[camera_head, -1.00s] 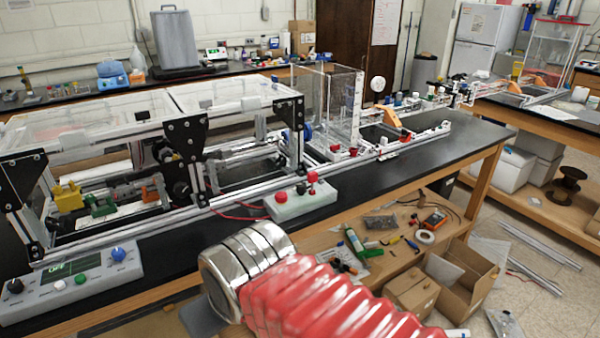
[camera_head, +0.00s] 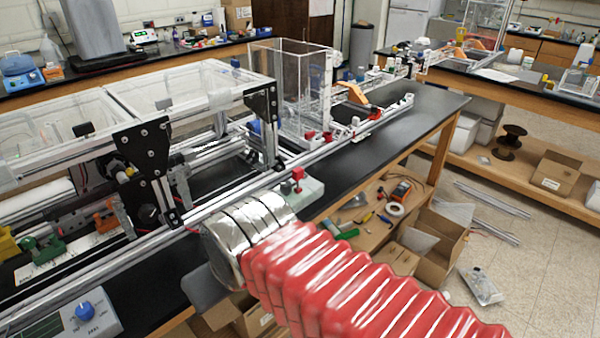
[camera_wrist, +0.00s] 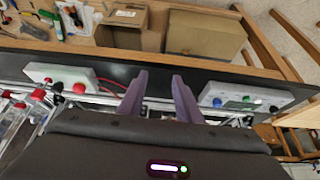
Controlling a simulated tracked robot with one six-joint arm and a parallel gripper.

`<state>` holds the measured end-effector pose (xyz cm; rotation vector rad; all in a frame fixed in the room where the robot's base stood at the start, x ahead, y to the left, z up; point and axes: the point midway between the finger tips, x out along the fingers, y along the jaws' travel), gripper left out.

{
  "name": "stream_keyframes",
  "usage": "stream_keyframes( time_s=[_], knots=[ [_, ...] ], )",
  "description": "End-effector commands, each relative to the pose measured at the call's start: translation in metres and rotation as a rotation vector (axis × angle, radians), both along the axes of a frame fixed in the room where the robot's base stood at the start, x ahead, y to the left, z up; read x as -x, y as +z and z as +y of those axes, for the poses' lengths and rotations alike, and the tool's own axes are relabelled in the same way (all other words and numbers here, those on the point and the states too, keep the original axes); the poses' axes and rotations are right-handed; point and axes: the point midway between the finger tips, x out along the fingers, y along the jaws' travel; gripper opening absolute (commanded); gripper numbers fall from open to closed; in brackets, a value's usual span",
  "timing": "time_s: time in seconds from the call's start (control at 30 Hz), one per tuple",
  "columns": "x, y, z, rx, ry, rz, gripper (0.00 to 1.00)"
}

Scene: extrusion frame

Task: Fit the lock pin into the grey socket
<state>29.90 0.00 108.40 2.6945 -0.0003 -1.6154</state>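I cannot pick out the lock pin or the grey socket for certain in either view. The extrusion frame (camera_head: 150,153), with black plates and clear covers, stands on the black bench at the left of the head view. Small red parts (camera_head: 326,137) sit along its far section. In the wrist view my gripper (camera_wrist: 158,80) has its two purple-grey fingers apart with nothing between them. It is above the bench edge, between a white box with a red button (camera_wrist: 60,78) and a control panel (camera_wrist: 245,98). In the head view my arm hides the gripper.
The control panel's corner also shows in the head view (camera_head: 75,318). A red-knobbed switch box (camera_head: 310,188) is partly behind my arm. A clear upright box (camera_head: 290,85) stands farther along the bench. Cardboard boxes (camera_head: 440,245) lie on the lower shelf.

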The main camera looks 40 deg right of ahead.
Motion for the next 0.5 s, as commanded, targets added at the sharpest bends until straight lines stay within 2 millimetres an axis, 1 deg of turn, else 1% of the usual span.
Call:
stream_keyframes(
  time_s=[0.27, 0.4, 0.5],
  knots=[
    [0.0, 0.0001, 0.0, 0.0, 0.0, 0.0, 0.31],
    [-0.0004, -0.0001, -0.0003, -0.009, -0.01, 0.004, 0.4],
    [-0.0019, -0.0027, -0.0013, -0.041, -0.049, 0.02, 0.47]
  ],
)
